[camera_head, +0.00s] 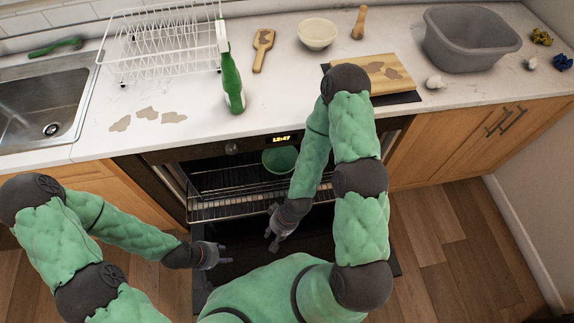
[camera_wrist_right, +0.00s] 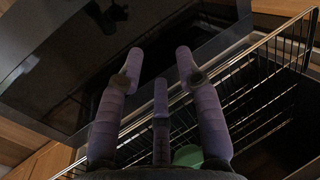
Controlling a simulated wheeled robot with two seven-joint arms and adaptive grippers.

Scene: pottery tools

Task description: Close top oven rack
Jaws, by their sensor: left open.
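The oven (camera_head: 178,172) is open under the counter, its dark door (camera_head: 325,240) lowered. A wire oven rack (camera_head: 222,209) sticks out at the front; it also shows in the right wrist view (camera_wrist_right: 262,92). A green bowl (camera_head: 281,160) sits inside the oven, partly hidden by my right arm; a bit of it shows in the wrist view (camera_wrist_right: 188,156). My right gripper (camera_head: 271,229) is open and empty, just in front of the rack's front edge; contact is unclear. In the wrist view its fingers (camera_wrist_right: 160,62) are spread. My left gripper (camera_head: 226,254) is open and empty above the lowered door.
On the counter stand a green spray bottle (camera_head: 231,82), a white dish rack (camera_head: 160,45), a cream bowl (camera_head: 317,33), a board (camera_head: 376,75) and a grey tub (camera_head: 470,42). The sink (camera_head: 40,105) is at left. Wooden floor (camera_head: 450,235) is clear at right.

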